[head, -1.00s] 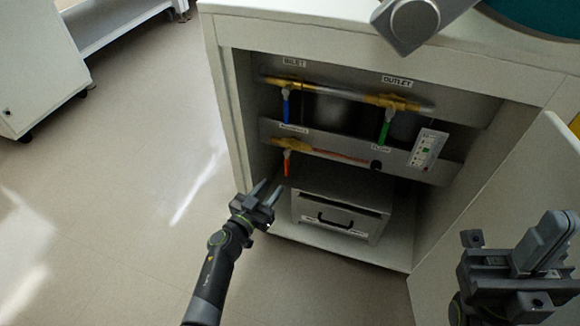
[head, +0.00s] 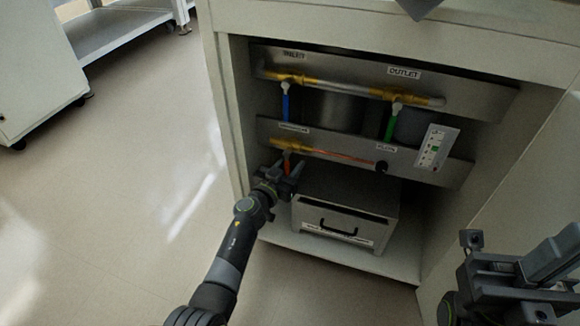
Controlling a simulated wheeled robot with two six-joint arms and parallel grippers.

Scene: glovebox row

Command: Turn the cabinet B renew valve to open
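The lower valve (head: 287,146), with a brass body and an orange-red lever hanging down, sits at the left end of the lower pipe inside the open cabinet. The small label (head: 294,128) above it is too small to read. My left gripper (head: 285,170) is at the lower end of that lever, its fingers apart with the lever seemingly between them. I cannot tell whether they touch it. My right gripper (head: 512,262) is at the lower right, fingers apart and empty, away from the valves.
An inlet valve with a blue lever (head: 286,106) and an outlet valve with a green lever (head: 390,126) hang on the upper pipe. A dark knob (head: 381,166) and an indicator panel (head: 436,147) are to the right. A drawer box (head: 345,218) stands below. The floor at left is clear.

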